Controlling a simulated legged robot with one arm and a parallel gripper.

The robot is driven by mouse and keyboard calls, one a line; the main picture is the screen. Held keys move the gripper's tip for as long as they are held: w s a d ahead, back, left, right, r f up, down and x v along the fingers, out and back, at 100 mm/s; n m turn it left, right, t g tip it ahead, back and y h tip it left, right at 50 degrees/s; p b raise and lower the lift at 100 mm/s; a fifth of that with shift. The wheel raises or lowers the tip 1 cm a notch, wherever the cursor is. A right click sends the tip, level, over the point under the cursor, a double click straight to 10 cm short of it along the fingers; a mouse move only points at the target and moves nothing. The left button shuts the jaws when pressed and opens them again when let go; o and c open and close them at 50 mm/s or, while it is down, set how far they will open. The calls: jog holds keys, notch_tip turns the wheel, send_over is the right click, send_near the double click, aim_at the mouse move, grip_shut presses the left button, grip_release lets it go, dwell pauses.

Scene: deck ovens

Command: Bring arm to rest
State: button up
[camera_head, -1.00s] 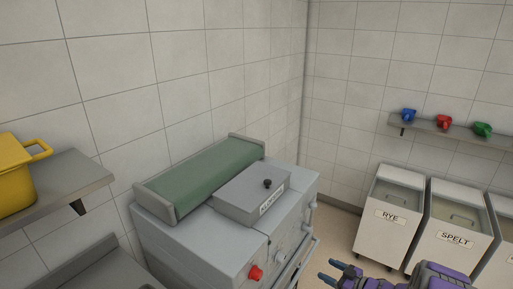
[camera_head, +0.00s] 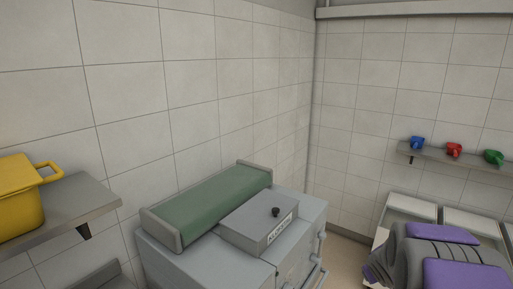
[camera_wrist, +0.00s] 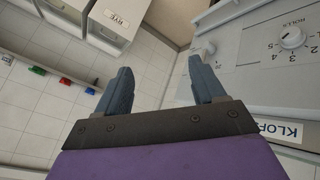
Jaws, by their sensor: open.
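My gripper (camera_wrist: 163,88) shows in the wrist view with its two blue-grey fingers spread apart and nothing between them. In the head view my purple and grey arm (camera_head: 440,258) fills the lower right corner, and the fingers are out of view there. In the wrist view, the grey machine front (camera_wrist: 265,70) with a dial marked "ROLLS" lies to the right of the fingers, close to the right finger.
The grey machine (camera_head: 200,255) has a green belt (camera_head: 210,203) and a lidded box (camera_head: 258,222) on top. Bins (camera_head: 410,208) stand behind my arm. A wall shelf holds blue (camera_head: 417,142), red (camera_head: 454,149) and green (camera_head: 493,157) scoops. A yellow pot (camera_head: 20,200) sits on the left shelf.

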jog(key=s+a+r+m+g+y, duration=0.1)
jog(key=s+a+g, duration=0.2)
jog(key=s+a, duration=0.4)
jog(key=s+a+r+m+g+y, duration=0.1)
jog(key=s+a, duration=0.6)
jog(key=s, duration=1.3)
jog(key=s+a+r+g+y, duration=0.1)
jog(key=s+a+r+g, duration=0.2)
jog(key=s, duration=1)
jog(key=a+g, duration=0.2)
jog(key=a, duration=0.3)
jog(key=shift+s+r+m+y+b, duration=0.2)
jog(key=shift+s+m+y+b, duration=0.1)
jog(key=shift+s+m+y, duration=0.1)
